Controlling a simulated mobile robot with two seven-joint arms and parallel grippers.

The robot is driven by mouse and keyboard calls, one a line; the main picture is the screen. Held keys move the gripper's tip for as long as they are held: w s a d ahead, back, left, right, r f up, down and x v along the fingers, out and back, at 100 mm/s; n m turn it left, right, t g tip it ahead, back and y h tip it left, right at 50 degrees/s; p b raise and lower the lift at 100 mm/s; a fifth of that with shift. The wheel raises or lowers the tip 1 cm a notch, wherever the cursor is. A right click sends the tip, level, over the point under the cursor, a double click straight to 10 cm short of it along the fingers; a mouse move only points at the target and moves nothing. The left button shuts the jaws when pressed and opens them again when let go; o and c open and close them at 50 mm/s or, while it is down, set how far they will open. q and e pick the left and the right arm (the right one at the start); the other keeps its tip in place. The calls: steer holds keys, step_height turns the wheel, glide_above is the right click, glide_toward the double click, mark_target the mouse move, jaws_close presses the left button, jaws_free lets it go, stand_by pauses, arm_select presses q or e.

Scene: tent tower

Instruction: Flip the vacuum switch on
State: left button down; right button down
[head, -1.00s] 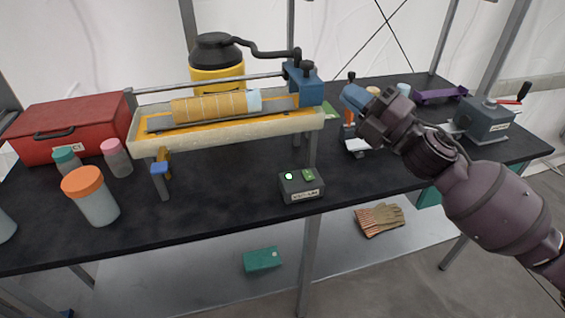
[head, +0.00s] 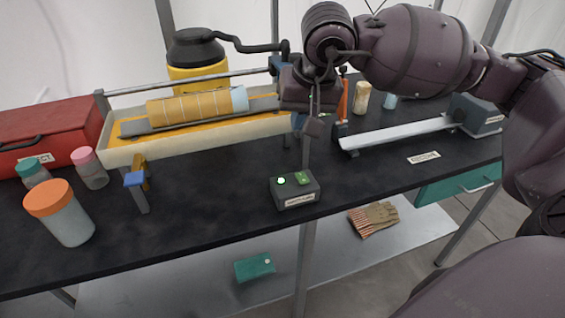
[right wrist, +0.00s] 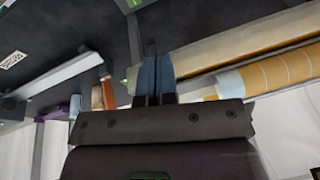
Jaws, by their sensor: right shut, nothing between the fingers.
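The switch box (head: 295,192) is small and dark grey, with a pale label on its front. It stands near the table's front edge in the head view. Its top has a bright, pale green round light and a green switch (head: 303,179). My right gripper (head: 313,126) points down above and behind the box, apart from it, by the trough's right end. In the right wrist view its blue fingers (right wrist: 156,76) are together, with nothing between them. I cannot make out the switch clearly in that view. My left gripper is not in view.
A pale trough (head: 205,140) holding a yellow cylinder stands left of the gripper. A long metal bar (head: 397,134) lies to the right. Orange-lidded jar (head: 58,212) and red case (head: 45,135) are at left. The table around the box is clear.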

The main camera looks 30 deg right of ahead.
steer(key=d+n+h, duration=0.1)
steer(key=n+b, duration=0.1)
glide_toward(299, 172)
steer(key=x, duration=0.5)
steer(key=shift+w+r, duration=0.1)
steer(key=shift+w, duration=0.2)
steer(key=shift+f, duration=0.9)
